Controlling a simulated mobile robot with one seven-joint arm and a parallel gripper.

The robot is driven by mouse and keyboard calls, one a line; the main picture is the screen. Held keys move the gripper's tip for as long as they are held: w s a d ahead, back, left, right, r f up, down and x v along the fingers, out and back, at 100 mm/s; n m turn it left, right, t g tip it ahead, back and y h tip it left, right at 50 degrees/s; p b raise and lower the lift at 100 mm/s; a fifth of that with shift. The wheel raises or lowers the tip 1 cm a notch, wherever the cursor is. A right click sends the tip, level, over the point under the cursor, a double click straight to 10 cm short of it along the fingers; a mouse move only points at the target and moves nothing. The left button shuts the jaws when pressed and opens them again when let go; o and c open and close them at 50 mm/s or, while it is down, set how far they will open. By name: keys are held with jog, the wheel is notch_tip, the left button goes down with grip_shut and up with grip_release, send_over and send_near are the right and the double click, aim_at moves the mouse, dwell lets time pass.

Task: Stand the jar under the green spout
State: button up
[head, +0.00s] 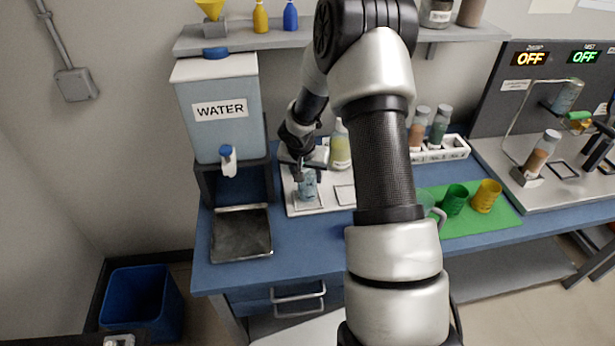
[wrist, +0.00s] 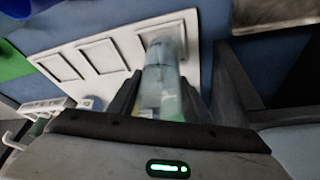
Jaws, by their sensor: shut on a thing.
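A clear jar with a bluish tint (head: 307,187) is at the left end of a white tray with outlined squares (head: 330,207). My gripper (head: 307,170) is shut around the jar from above. In the wrist view the jar (wrist: 163,92) stands between the two dark fingers of my gripper (wrist: 160,95), over or on an outlined square. I cannot tell whether its base touches the tray. A green spout-like part (head: 579,116) is on the grey machine at the far right, well away from the jar. My arm hides the middle of the bench.
A water tank (head: 218,115) with a tap stands left of the jar, above a grey basin (head: 240,233). A squeeze bottle (head: 340,150) is close behind the gripper. Green and yellow cups (head: 486,196) stand on a green mat. A capped jar (head: 543,150) leans by the machine.

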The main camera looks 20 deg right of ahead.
jog(key=shift+f, duration=0.7)
jog(key=shift+f, duration=0.2)
jog(key=o, duration=1.2)
jog(key=shift+r, duration=0.15)
